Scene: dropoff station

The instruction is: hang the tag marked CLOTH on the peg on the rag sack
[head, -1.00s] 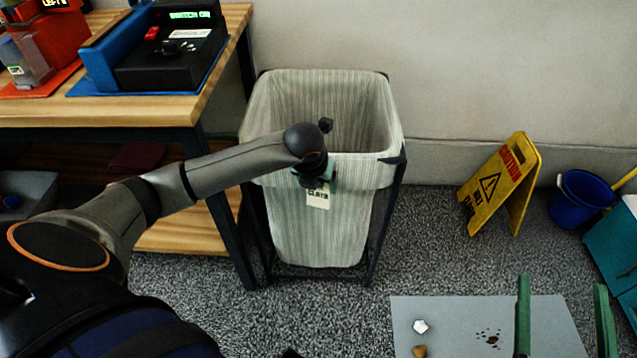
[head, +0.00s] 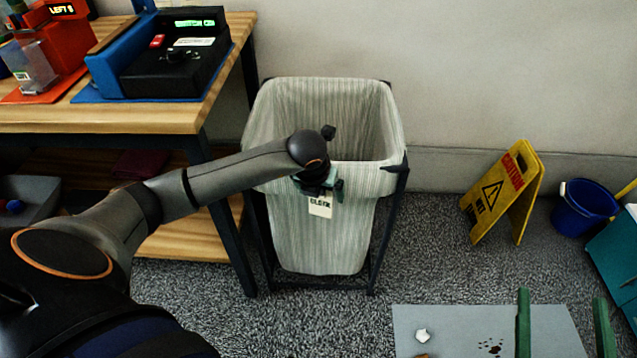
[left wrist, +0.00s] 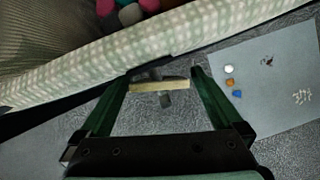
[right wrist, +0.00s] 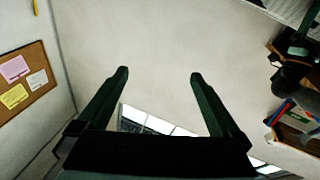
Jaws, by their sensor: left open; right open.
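The cream tag (head: 320,207), with dark lettering that looks like CLOTH, hangs upright at the front of the striped rag sack (head: 320,240), just below its rim. My left gripper (head: 322,187) is open right above the tag. In the left wrist view the tag (left wrist: 160,87) shows edge-on as a pale strip at a dark peg (left wrist: 155,74), between the spread fingers (left wrist: 163,78) and clear of both. The peg is hidden behind my gripper in the head view. My right gripper (head: 561,298) is open and empty, far right of the sack; its wrist view shows nothing between the fingers (right wrist: 158,75).
A dark frame (head: 386,230) carries the sack. A wooden bench (head: 150,115) with a blue-and-black device (head: 170,55) stands at left. A yellow caution sign (head: 505,190), a blue bucket (head: 582,208) and a grey mat (head: 450,318) with debris lie to the right.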

